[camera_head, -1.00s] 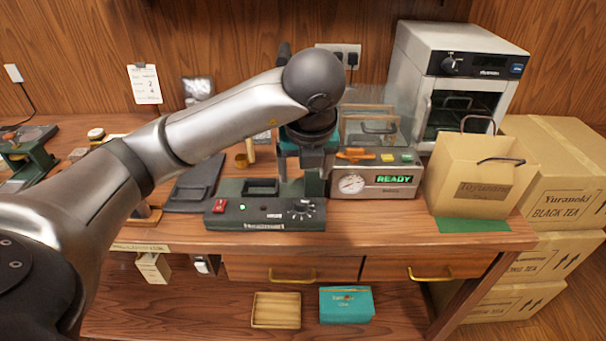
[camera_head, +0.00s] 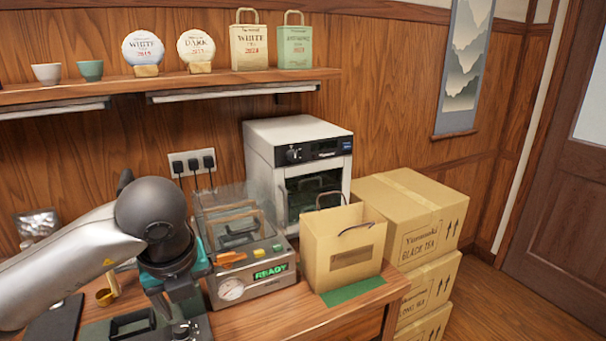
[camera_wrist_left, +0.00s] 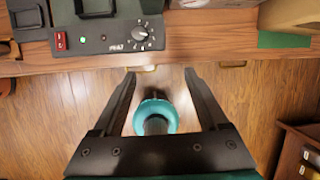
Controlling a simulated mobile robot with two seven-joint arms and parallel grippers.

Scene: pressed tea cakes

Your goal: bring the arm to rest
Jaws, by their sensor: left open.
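My left arm comes in from the left in the head view, with its gripper (camera_head: 180,320) low in the picture, in front of the dark device (camera_head: 112,325) on the bench. In the left wrist view the two fingers of my left gripper (camera_wrist_left: 160,76) stand wide apart, with nothing gripped. Their tips show just below the bench's front edge, with wooden floor behind them. The dark device (camera_wrist_left: 108,30), with a red switch and a dial, lies beyond the tips. My right gripper is not in view.
On the bench (camera_head: 345,316) stand a machine reading READY (camera_head: 250,285), a paper bag (camera_head: 342,250) on a green mat (camera_head: 352,291) and a white oven (camera_head: 300,150). Stacked cartons (camera_head: 410,215) stand at the right. A shelf (camera_head: 200,83) runs above. Floor at far right is clear.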

